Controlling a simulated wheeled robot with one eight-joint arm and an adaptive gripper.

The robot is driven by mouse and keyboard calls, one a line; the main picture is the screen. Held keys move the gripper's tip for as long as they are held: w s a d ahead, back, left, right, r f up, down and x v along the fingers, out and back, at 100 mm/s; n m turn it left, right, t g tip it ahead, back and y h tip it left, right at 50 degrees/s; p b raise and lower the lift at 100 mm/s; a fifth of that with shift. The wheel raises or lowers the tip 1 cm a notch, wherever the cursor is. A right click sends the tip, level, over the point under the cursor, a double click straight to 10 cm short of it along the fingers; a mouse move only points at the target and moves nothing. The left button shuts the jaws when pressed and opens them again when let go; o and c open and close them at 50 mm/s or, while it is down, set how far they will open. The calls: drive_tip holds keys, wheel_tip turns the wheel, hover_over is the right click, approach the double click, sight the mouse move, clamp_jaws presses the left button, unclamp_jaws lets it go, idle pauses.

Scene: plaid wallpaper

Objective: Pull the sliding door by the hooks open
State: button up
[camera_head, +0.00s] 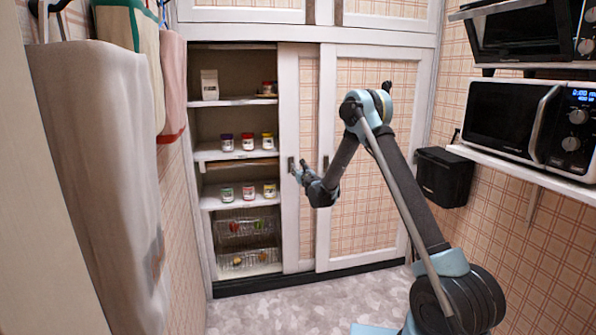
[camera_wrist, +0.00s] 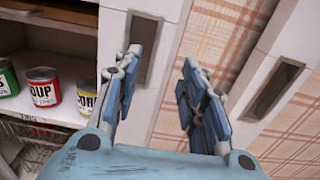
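The sliding door by the hooks (camera_head: 308,100) is the left one of two white-framed plaid doors. It stands partly open, its right part overlapped by the right door (camera_head: 375,100). Its dark recessed handle (camera_head: 291,165) sits on its left frame and shows large in the wrist view (camera_wrist: 146,52). My gripper (camera_head: 300,168) is at this handle, fingers apart with nothing between them. In the wrist view my gripper (camera_wrist: 163,58) has its left fingertip over the left edge of the recess and its right fingertip on the right of it. I cannot tell whether the left finger touches the recess.
Open shelves (camera_head: 235,153) with jars and wire baskets (camera_head: 247,226) show left of the door. Cloths (camera_head: 95,140) hang from hooks (camera_head: 50,8) on the left wall. The right door has its own handle (camera_wrist: 275,90). A microwave (camera_head: 510,118) and a black box (camera_head: 443,176) are on the right.

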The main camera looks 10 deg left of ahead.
drive_tip(key=v, duration=0.7)
drive_tip(key=shift+s, duration=0.1)
drive_tip(key=shift+c, duration=0.5)
drive_tip(key=c, duration=0.4)
drive_tip(key=a+r+m+y, duration=0.1)
drive_tip(key=a+r+m, duration=0.1)
drive_tip(key=r, duration=0.2)
drive_tip(key=a+r+m+g, duration=0.1)
drive_tip(key=a+r+m, duration=0.1)
drive_tip(key=r, duration=0.2)
drive_tip(key=a+r+m+y, duration=0.1)
drive_tip(key=a+r+m, duration=0.1)
drive_tip(key=r+m, duration=0.1)
drive_tip(key=shift+s+a+r+g+y, duration=0.1)
drive_tip(key=shift+r+g+y, duration=0.05)
drive_tip(key=shift+r, duration=0.2)
drive_tip(key=shift+s+a+r+g+y, duration=0.1)
drive_tip(key=shift+r+g+y, duration=0.05)
drive_tip(key=shift+r, duration=0.2)
clamp_jaws()
drive_tip(key=s+a+r+m+g+y, duration=0.1)
drive_tip(key=a+r+m, duration=0.1)
drive_tip(key=r+m, duration=0.3)
drive_tip(key=s+a+r+m+g+y, duration=0.1)
drive_tip(key=s+a+r+m, duration=0.1)
drive_tip(key=r, duration=0.5)
drive_tip(key=w+a, duration=0.4)
drive_tip(key=w, duration=0.4)
drive_tip(key=shift+w, duration=0.3)
